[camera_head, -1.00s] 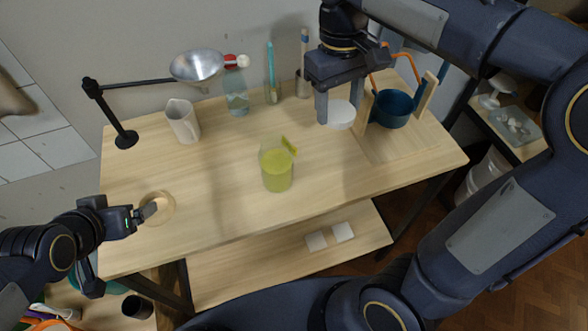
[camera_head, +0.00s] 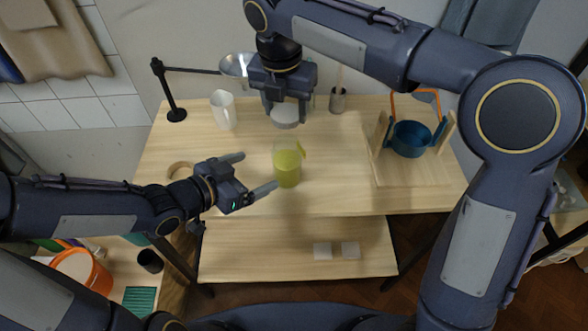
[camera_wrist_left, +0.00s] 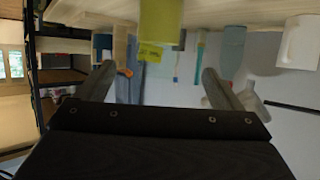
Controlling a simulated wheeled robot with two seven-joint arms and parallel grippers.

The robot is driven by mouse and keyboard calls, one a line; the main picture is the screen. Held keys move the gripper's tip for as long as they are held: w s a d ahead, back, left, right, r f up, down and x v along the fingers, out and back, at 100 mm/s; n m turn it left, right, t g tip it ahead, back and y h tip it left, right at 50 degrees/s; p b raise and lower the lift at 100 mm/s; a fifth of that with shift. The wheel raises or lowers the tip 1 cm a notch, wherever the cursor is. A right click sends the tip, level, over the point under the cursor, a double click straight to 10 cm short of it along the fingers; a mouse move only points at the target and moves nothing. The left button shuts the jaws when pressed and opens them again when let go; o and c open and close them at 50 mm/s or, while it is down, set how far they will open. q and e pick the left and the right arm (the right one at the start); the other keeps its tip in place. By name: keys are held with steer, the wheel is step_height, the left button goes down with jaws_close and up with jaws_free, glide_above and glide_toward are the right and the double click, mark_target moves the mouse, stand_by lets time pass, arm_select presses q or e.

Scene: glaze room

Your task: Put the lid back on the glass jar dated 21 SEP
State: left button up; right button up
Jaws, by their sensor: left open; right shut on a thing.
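The glass jar (camera_head: 287,168), filled with yellow-green, stands upright near the middle of the table with a small green tag at its top. No date can be read on it. It also shows in the left wrist view (camera_wrist_left: 161,20), ahead of the fingers. My left gripper (camera_head: 258,172) is open, just left of the jar, its fingers pointing toward it. My right gripper (camera_head: 286,110) is shut on the white round lid (camera_head: 285,118), above and behind the jar in the picture, apart from it. The jar's mouth looks uncovered.
A white pitcher (camera_head: 223,110) and a black lamp stand (camera_head: 170,95) are at the back left. A blue pot (camera_head: 410,139) sits in a wooden stand at right. A wooden ring (camera_head: 180,170) lies left, partly behind my left arm. The front right tabletop is clear.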

mark_target(289, 157)
steer(key=shift+a+n, duration=0.15)
steer(key=shift+n, duration=0.15)
arm_select(q)
steer(key=shift+d, duration=0.1)
steer(key=x, duration=1.2)
steer(key=shift+d+r, duration=0.1)
steer(key=c, duration=1.5)
arm_select(e)
steer(key=shift+f, duration=2.55)
